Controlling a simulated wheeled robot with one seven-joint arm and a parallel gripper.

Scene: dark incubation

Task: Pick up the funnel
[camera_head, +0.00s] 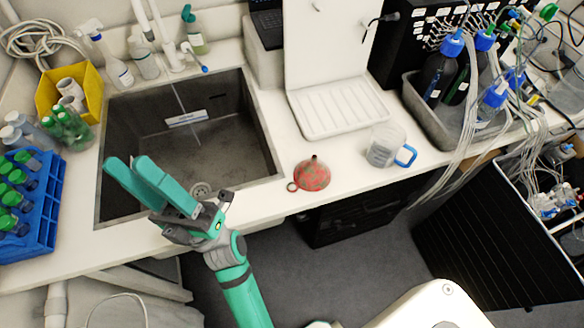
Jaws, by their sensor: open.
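The red funnel (313,175) stands on the white counter near its front edge, right of the sink, with its wide end down and its narrow spout up. A small ring tab sticks out at its lower left. My gripper (128,168) has green fingers and is over the left part of the sink, open and empty. It is well to the left of the funnel and apart from it.
A clear jug with a blue handle (388,147) stands right of the funnel. A white drying tray (340,110) lies behind it. The sink (245,135) is open. A blue bottle rack (40,225) is at the left, and a grey bin of bottles and tubes (420,108) at the right.

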